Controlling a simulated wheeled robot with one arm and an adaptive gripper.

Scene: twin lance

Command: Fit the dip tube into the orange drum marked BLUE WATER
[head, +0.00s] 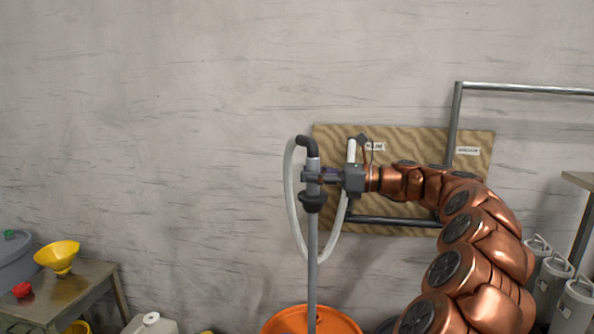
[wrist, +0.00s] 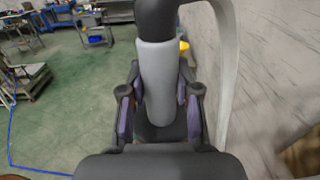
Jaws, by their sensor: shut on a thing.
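The dip tube (head: 312,250) is a long grey pipe with a black collar, a black elbow at the top and a pale hose looping from it. It hangs about upright in the head view. My gripper (head: 314,178) is shut on its upper part, just below the elbow. In the wrist view, the dip tube's grey sleeve (wrist: 157,80) sits between the two fingers of my gripper (wrist: 160,95). An orange drum (head: 340,319) shows at the bottom of the head view, behind the tube's line. The tube's lower end and any drum marking are out of view.
A wooden board (head: 400,150) with small labels and a metal rail (head: 520,88) are behind my arm. A bench (head: 85,285) with a yellow funnel (head: 58,256) and red cap (head: 22,290) stands left. A white jug (head: 150,325) is left of the drum; grey canisters (head: 555,280) stand right.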

